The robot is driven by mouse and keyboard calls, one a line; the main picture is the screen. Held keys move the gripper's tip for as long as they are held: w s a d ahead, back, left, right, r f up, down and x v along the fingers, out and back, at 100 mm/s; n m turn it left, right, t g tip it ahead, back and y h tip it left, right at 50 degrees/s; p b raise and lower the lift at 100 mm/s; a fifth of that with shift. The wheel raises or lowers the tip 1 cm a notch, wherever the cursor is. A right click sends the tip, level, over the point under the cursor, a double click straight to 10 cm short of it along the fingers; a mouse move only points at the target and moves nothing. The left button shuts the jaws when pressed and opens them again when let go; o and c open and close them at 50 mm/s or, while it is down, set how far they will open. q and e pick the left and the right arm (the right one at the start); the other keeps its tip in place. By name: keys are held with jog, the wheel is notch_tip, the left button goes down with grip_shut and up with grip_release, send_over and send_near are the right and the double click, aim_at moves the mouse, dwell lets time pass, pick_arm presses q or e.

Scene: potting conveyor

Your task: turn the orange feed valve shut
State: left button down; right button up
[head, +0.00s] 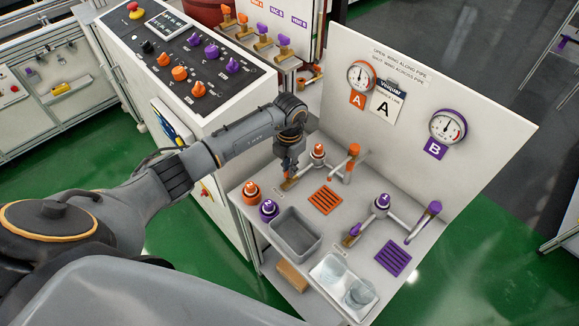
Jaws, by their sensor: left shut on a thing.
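My left gripper (289,170) points down over the bench and is shut on the orange feed valve, at the left end of the orange station's pipe. The fingers hide most of its wing, so I cannot tell its angle to the pipe. The brass-coloured valve body (288,184) shows just below the fingertips. An orange-capped fitting (318,151) and an orange-topped spout (354,150) stand to its right. Gauge A (361,77) is on the panel behind. My right gripper is not in view.
A grey bin (273,237), an orange bottle (251,192) and a purple bottle (269,209) stand in front of the valve. The purple valve (352,234) is to the right, near a clear tray (318,272). The upright panel (470,110) closes off the back.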

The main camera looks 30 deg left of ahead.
pick_arm(q)
jog(key=n, duration=0.3)
jog(key=shift+s+f+n+b, duration=0.15)
jog(key=shift+n+b, duration=0.15)
jog(key=shift+n, duration=0.1)
jog(key=n, duration=0.4)
jog(key=shift+n, duration=0.3)
jog(key=n, duration=0.4)
jog(key=shift+s+d+n+p, duration=0.1)
jog(key=shift+n+p, duration=0.25)
jog(key=shift+n, duration=1.95)
jog(key=shift+f, duration=0.1)
jog(key=c, duration=1.4)
grip_release()
